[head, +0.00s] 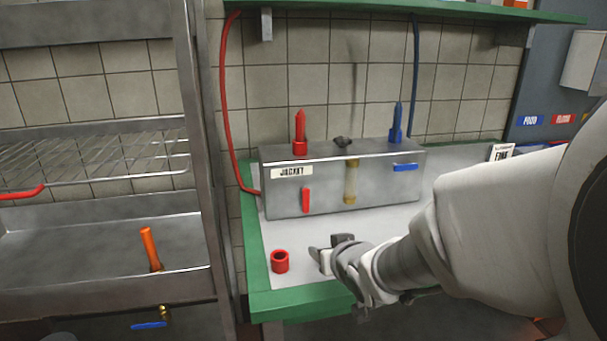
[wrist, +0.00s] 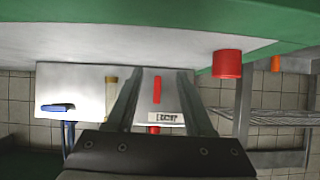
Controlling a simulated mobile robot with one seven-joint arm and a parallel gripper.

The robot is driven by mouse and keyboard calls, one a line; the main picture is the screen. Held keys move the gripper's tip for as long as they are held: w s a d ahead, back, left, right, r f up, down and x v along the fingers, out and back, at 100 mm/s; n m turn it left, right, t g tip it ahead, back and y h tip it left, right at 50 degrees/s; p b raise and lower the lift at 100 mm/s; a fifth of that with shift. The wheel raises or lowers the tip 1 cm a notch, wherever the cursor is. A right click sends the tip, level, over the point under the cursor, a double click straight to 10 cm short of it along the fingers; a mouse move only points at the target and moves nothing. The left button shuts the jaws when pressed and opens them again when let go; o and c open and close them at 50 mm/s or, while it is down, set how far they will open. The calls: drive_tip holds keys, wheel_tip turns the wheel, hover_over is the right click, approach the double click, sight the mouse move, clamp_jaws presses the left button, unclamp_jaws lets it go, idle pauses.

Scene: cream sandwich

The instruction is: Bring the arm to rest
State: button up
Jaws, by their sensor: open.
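My arm reaches in from the right in the head view. My gripper (head: 322,257) is over the white counter top, in front of the metal box marked "JACKET" (head: 340,185). In the wrist view my gripper (wrist: 160,74) has its two fingers apart, with nothing held between them. The metal box also shows behind the fingers in the wrist view (wrist: 80,88). A short red cylinder (head: 280,262) stands on the counter just left of my gripper, apart from it. The red cylinder also shows in the wrist view (wrist: 227,66).
The counter has a green edge (head: 300,300). Red and blue fittings and hoses rise from the box. A metal rack (head: 200,150) stands at the left, with an orange tube (head: 150,247) on its lower shelf. A green shelf (head: 440,10) hangs above.

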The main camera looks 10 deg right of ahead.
wheel_tip(320, 180, up, 7)
drive_tip(key=t, duration=0.1)
drive_tip(key=shift+s+a+t, duration=0.25)
drive_tip(key=shift+s+t, duration=0.1)
drive_tip(key=shift+t, duration=0.05)
drive_tip(key=s+a+g+p, duration=0.25)
drive_tip(key=s+g, duration=0.55)
drive_tip(key=s, duration=1.3)
wheel_tip(320, 180, up, 18)
drive_tip(key=w+p, duration=0.1)
drive_tip(key=p, duration=1.6)
drive_tip(key=shift+w+r, duration=0.25)
drive_tip(key=shift+d, duration=0.15)
